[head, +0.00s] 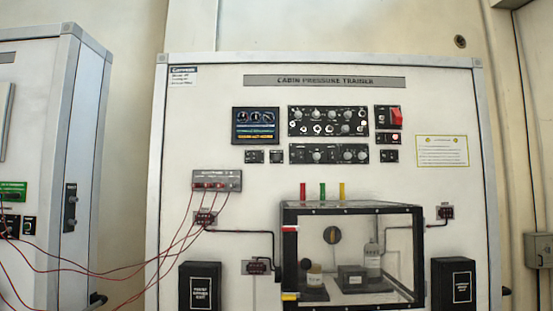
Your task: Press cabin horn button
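The white cabin pressure trainer panel (220,80) stands upright ahead in the head view. Small black control modules sit in its upper middle. These are a left small module (254,156), a second small module (277,156) and a right small module (389,156). A red switch (397,116) and a small module with a red light or button (395,138) are at the upper right. The labels are too small to read, so I cannot tell which one is the cabin horn button. Neither of my grippers is in view.
A clear chamber with a black frame (352,206) sticks out from the lower panel. Red wires (130,268) run from a grey box (217,181) across to another trainer cabinet (55,120) at left. Black boxes (199,286) (455,283) flank the chamber. The space before the upper controls looks clear.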

